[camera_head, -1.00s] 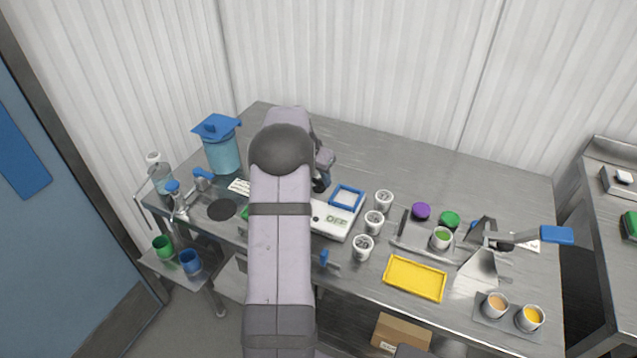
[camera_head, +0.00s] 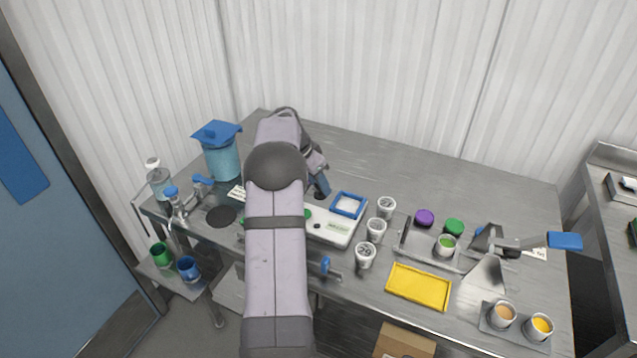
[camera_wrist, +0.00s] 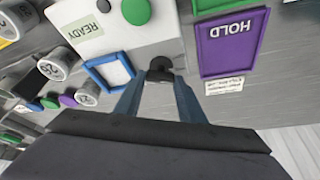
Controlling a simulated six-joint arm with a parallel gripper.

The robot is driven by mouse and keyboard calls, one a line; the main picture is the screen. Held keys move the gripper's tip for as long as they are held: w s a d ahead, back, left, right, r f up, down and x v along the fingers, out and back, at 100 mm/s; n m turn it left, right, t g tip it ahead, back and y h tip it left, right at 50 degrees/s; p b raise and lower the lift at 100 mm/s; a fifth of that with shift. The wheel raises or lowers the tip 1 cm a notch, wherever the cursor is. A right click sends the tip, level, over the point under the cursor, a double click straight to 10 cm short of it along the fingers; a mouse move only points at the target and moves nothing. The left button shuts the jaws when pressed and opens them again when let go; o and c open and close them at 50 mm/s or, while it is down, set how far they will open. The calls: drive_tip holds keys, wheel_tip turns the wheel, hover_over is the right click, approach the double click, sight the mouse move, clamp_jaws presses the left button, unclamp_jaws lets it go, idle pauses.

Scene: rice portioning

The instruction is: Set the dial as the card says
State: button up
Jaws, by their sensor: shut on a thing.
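In the wrist view, my gripper (camera_wrist: 161,78) is shut on a small black dial knob (camera_wrist: 160,66) at the edge of the white device (camera_wrist: 145,40). The device's display (camera_wrist: 86,31) reads READY, and a blue square frame (camera_wrist: 108,71) lies beside the knob. A small white card (camera_wrist: 224,86) lies beside the purple HOLD panel; its print is too small to read. In the head view, my gripper (camera_head: 321,188) is at the device's far side, and my arm covers part of the device (camera_head: 338,241) and hides the dial.
White numbered cups (camera_head: 365,255) stand right of the device. Beyond them are a metal rack (camera_head: 425,250), a yellow tray (camera_head: 418,287) and a blue-handled scoop (camera_head: 564,240). A blue-lidded container (camera_head: 221,155) stands at the back left. The table's back right is clear.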

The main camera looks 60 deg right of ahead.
drive_tip(key=o, duration=1)
drive_tip(key=shift+o, duration=0.2)
drive_tip(key=b+v, duration=0.1)
drive_tip(key=v, duration=0.6)
drive_tip(key=shift+r+b, duration=0.2)
drive_tip(key=shift+b, duration=0.2)
